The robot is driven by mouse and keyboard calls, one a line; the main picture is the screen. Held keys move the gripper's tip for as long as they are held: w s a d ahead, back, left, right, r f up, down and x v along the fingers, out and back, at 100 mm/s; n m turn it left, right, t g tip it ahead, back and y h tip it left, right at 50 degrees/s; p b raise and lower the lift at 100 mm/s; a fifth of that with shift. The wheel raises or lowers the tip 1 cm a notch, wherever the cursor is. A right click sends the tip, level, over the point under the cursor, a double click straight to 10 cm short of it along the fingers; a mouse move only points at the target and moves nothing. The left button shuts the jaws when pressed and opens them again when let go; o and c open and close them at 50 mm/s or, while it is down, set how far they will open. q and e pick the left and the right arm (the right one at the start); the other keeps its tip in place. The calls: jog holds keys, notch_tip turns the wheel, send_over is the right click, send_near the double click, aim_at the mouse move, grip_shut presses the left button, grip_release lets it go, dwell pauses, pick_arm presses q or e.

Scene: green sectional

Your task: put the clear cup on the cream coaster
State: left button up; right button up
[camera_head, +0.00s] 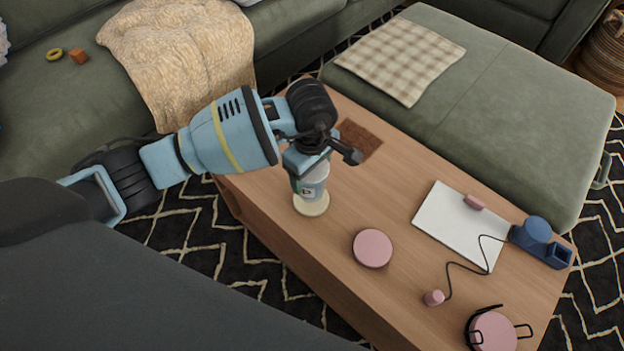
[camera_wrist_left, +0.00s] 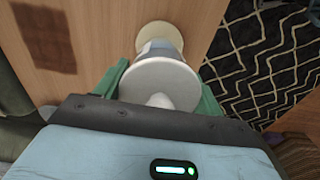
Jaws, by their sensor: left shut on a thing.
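The clear cup (camera_head: 313,182) has a pale greyish body and a teal band with a dark mark. My left gripper (camera_head: 314,165) is shut on it from above and holds it nearly upright. In the left wrist view, the cup's round whitish top (camera_wrist_left: 160,83) sits between the green fingers (camera_wrist_left: 160,95). The cream coaster (camera_head: 312,209) lies on the wooden table under the cup, near the table's edge. The coaster (camera_wrist_left: 153,33) also shows past the cup in the wrist view. I cannot tell whether the cup's base touches it. My right gripper is not in view.
On the table (camera_head: 340,245) are a pink disc (camera_head: 372,248), a white board (camera_head: 450,228), a blue device (camera_head: 540,242) with a cord, and a pink round item (camera_head: 493,333). A brown patch (camera_head: 360,137) lies behind the gripper. Green sofa sections (camera_head: 500,110) stand around.

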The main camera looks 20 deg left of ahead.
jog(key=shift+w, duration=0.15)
pick_arm(q)
notch_tip(320, 180, down, 4)
jog(key=shift+r+b, duration=0.25)
jog(key=shift+b, duration=0.3)
jog(key=o, duration=1.1)
jog(key=shift+f, duration=0.1)
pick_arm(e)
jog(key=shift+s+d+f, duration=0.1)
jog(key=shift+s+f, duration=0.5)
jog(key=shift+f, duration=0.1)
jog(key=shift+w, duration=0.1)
